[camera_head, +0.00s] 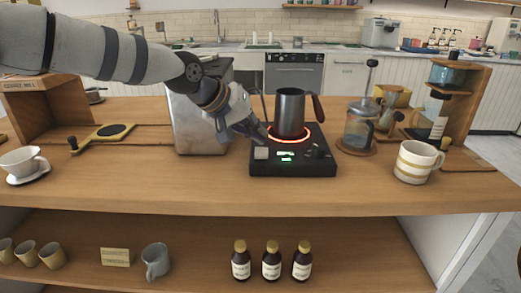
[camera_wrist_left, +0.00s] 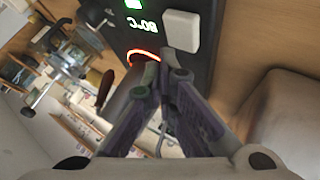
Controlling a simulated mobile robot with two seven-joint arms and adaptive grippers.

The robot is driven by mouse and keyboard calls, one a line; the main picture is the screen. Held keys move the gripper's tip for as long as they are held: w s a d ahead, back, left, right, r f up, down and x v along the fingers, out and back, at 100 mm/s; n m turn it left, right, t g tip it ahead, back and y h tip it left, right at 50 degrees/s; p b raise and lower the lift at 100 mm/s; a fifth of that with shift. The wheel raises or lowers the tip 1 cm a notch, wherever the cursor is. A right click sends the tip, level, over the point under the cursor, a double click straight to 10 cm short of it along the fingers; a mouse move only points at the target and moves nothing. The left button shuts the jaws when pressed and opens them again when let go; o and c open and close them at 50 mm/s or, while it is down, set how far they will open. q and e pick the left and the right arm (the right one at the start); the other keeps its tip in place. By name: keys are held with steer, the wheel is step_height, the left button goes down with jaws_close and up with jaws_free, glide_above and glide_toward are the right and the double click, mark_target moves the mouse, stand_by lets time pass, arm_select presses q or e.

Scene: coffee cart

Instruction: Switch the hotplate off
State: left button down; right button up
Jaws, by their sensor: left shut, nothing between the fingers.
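The black hotplate (camera_head: 300,166) stands on the wooden cart top. Its ring (camera_head: 312,137) glows red-orange and its green display (camera_head: 286,156) is lit. A pale square button (camera_head: 261,153) is at its front left, and a dark knob (camera_head: 318,150) is at its front right. A metal pitcher (camera_head: 291,110) with a brown handle stands on the ring. My left gripper (camera_head: 262,134) is shut and empty, just behind the button at the left side of the hotplate. In the left wrist view, the shut fingertips (camera_wrist_left: 163,75) appear beside the pale button (camera_wrist_left: 181,31), apart from it. My right gripper is out of view.
A metal box (camera_head: 197,130) stands left of the hotplate, beside my left gripper. A French press (camera_head: 361,124) and a striped mug (camera_head: 416,162) stand to the right. The cart top in front of the hotplate is clear. Bottles (camera_head: 271,262) stand on the shelf below.

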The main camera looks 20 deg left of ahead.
arm_select(q)
steer(key=shift+f, duration=0.15)
stand_by(0.5)
steer(key=shift+f, duration=0.3)
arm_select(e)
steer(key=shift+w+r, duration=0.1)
arm_select(q)
steer(key=shift+f, duration=0.55)
stand_by(0.4)
steer(key=shift+r+p, duration=0.35)
steer(key=shift+r, duration=0.7)
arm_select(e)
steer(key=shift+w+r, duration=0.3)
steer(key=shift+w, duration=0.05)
arm_select(q)
steer(key=shift+f, duration=0.1)
